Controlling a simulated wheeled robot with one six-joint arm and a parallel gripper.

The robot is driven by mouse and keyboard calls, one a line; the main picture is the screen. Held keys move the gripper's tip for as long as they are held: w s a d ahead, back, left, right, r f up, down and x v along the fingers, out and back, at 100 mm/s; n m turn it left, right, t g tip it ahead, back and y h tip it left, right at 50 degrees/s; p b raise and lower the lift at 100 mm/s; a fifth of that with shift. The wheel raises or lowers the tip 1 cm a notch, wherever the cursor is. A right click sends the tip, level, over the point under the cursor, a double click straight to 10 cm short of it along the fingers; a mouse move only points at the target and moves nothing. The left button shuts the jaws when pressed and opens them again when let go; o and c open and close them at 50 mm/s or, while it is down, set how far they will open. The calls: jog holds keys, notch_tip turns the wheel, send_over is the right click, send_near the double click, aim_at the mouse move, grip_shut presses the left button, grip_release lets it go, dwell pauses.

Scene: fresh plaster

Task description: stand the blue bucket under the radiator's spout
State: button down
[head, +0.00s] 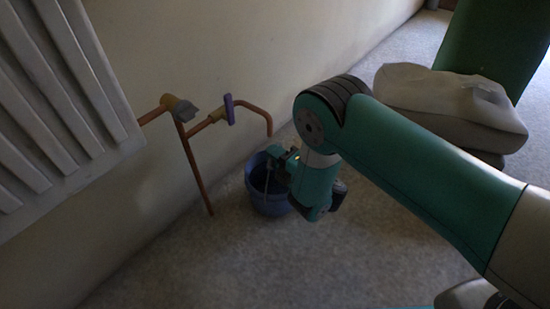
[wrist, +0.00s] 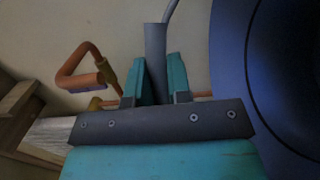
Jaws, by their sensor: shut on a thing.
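The blue bucket (head: 270,200) is low by the wall, below the copper spout (head: 269,122) in the head view. I cannot tell whether it rests on the floor or hangs just above it, nor whether it is exactly under the spout. My gripper (head: 275,163) is at the bucket's upper side, partly hiding its opening. In the wrist view my gripper (wrist: 158,75) is shut on the grey grip of the bucket's wire handle (wrist: 155,42). The bucket (wrist: 232,70) fills the right side there, and a bent copper pipe (wrist: 90,52) shows at left.
The white radiator (head: 60,95) hangs on the wall at left. A thin copper pipe (head: 193,165) runs down to the floor, and a purple tap handle (head: 229,109) sits near the spout. A pale cushioned seat (head: 440,88) stands at right. The carpet (head: 190,270) in front is clear.

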jog(key=c, duration=1.5)
grip_release()
jog(key=shift+f, duration=0.2)
jog(key=o, duration=0.4)
jog(key=shift+o, duration=0.2)
jog(key=shift+r, duration=0.15)
jog(key=shift+s+d+r, duration=0.1)
jog(key=shift+r, duration=0.05)
jog(key=p+v, duration=1.1)
jog(key=p, duration=0.9)
jog(key=shift+s+d, duration=0.2)
jog(key=shift+s, duration=0.05)
